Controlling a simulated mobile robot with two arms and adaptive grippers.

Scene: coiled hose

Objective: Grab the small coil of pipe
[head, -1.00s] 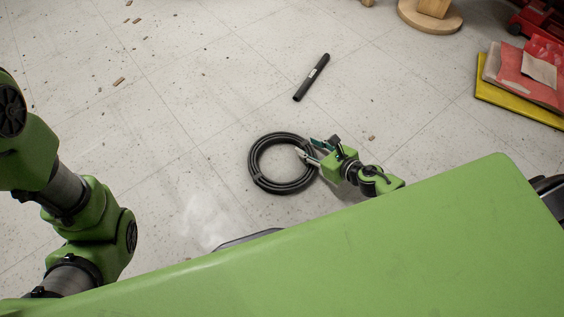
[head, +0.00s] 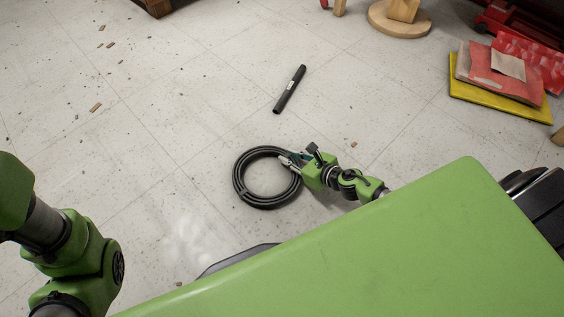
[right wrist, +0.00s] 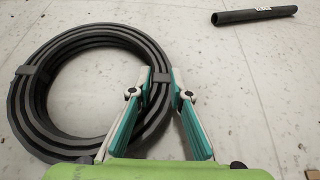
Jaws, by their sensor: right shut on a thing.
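The small coil of black pipe (head: 240,184) lies on the tiled floor in the head view, in front of my green body. In the right wrist view the coil (right wrist: 38,110) fills the left side, with bands around its strands. My right gripper (head: 289,160) is at the coil's right side. In the right wrist view the gripper (right wrist: 160,88) has one finger inside the ring and one outside, shut on the coil's side. My left gripper is out of view; only parts of my left arm show at the left edge.
A short black tube (head: 289,90) lies on the floor beyond the coil. Red and yellow flat bags or boards (head: 500,85) are stacked at the right. A round wooden base (head: 400,18) stands at the top. The floor left of the coil is mostly clear, with small scraps.

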